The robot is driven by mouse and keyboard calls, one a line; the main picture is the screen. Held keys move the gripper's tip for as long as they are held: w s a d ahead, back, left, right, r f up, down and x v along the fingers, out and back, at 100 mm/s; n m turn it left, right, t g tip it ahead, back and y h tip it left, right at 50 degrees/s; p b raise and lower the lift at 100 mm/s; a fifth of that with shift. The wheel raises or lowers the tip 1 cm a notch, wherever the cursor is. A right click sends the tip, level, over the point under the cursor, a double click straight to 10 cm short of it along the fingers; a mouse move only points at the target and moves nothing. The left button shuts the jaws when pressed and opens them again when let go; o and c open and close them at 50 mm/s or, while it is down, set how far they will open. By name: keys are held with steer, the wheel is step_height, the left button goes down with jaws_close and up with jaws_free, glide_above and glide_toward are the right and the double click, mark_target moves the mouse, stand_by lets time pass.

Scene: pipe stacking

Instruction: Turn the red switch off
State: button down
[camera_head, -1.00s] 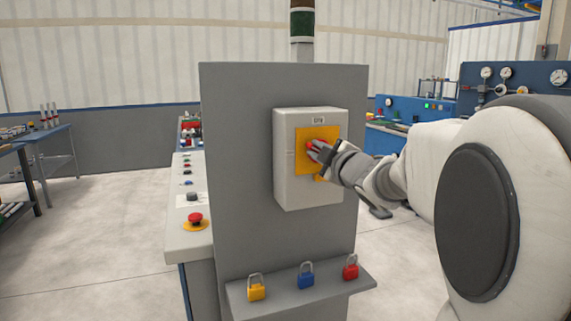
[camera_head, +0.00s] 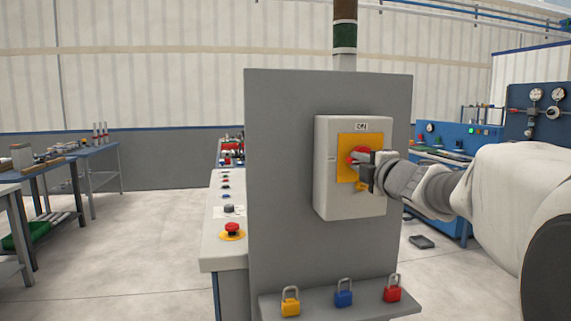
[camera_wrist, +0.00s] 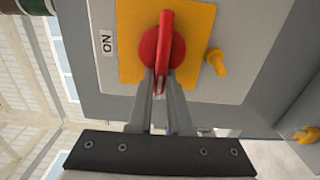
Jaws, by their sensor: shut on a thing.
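The red switch (camera_head: 358,155) is a rotary knob on a yellow plate (camera_head: 346,172), on a light grey box. In the wrist view the red switch (camera_wrist: 165,45) has a raised bar handle running up and down the picture. A label reading "ON" (camera_wrist: 107,42) sits left of the plate there. My gripper (camera_head: 369,168) reaches in from the right, level with the switch. In the wrist view my gripper (camera_wrist: 160,88) is shut on the lower end of the handle, one finger on each side. The fingertips partly hide that end.
A small yellow piece (camera_wrist: 217,62) sticks out beside the plate. A shelf below the box holds yellow (camera_head: 290,302), blue (camera_head: 343,299) and red (camera_head: 392,295) padlocks. A console with a red button (camera_head: 232,229) stands left of the panel (camera_head: 280,180). Open floor lies further left.

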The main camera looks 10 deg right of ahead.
stand_by(0.3)
steer(key=c, duration=0.8)
jaws_free()
steer(key=shift+c, duration=0.2)
steer(key=shift+s, duration=0.1)
